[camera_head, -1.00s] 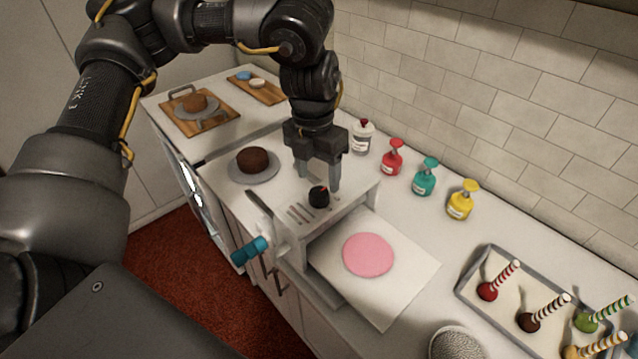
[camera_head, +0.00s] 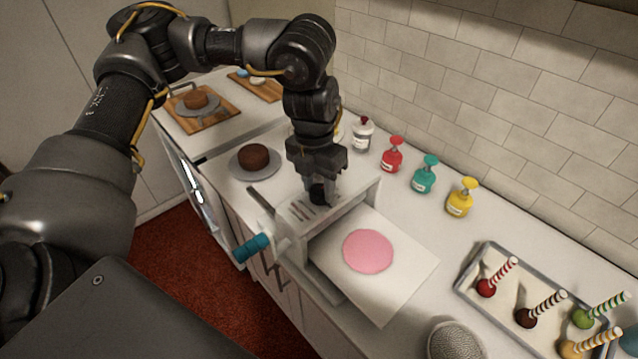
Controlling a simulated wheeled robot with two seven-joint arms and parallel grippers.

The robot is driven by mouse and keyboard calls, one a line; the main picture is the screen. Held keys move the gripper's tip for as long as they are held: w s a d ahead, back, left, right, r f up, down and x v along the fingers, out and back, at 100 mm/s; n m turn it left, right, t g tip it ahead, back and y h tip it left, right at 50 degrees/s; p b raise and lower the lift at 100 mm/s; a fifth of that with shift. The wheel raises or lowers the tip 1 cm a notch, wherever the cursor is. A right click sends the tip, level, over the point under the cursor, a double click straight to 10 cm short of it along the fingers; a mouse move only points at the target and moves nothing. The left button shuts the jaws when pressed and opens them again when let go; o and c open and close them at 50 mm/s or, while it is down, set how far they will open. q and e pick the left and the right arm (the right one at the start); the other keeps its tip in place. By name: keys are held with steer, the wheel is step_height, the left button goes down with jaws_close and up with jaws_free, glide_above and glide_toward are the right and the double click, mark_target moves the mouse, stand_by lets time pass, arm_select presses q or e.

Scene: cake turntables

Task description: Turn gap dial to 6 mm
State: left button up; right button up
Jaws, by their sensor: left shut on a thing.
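The gap dial (camera_head: 317,195) is a small black knob on top of the white sheeter machine (camera_head: 347,208). My left gripper (camera_head: 318,190) points down over it and is shut on it, with the fingers at its sides. The gripper covers much of the dial, so its pointer and setting cannot be read. Dark slots or marks show on the machine's top beside the dial. A teal-handled crank (camera_head: 252,247) sticks out at the machine's near left side. A pink round sheet (camera_head: 368,251) lies on the white board (camera_head: 410,262) in front. My right gripper is not in view.
A chocolate cake (camera_head: 253,156) on a grey turntable stands left of the machine.

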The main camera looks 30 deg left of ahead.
arm_select(q)
steer(key=shift+n, duration=0.4)
steer(key=n, duration=0.2)
steer(key=shift+r+n+p, duration=0.1)
steer(key=shift+n+p, duration=0.3)
steer(key=n+p, duration=0.1)
steer(key=n, duration=0.2)
steer(key=shift+d+n+t, duration=0.1)
steer(key=shift+n+t, duration=0.2)
steer(key=shift+n, duration=0.8)
steer(key=o, duration=1)
